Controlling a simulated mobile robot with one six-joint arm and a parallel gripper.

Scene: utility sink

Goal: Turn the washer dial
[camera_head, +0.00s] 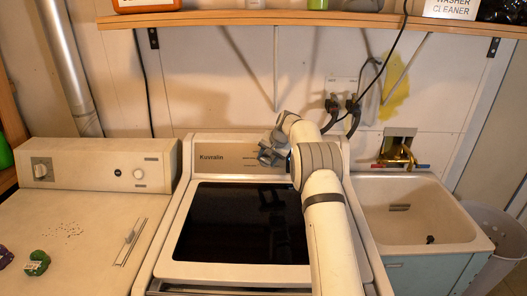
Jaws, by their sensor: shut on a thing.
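The washer (184,262) stands in the middle, with a dark glass lid (243,222) and a tan control panel (232,164) marked "Kuvvalin". My arm comes up from the lower right across the washer's right side. My gripper (266,153) is at the right half of the panel and is shut on the washer dial there. The gripper and wrist cover the dial, so its shape and angle are hidden.
A second machine (95,225) with its own knobs stands at left, with small coloured items on top. A utility sink (420,215) is at right, beside a bin (495,230). A wooden shelf (300,18) runs above. Hoses hang on the wall behind my arm.

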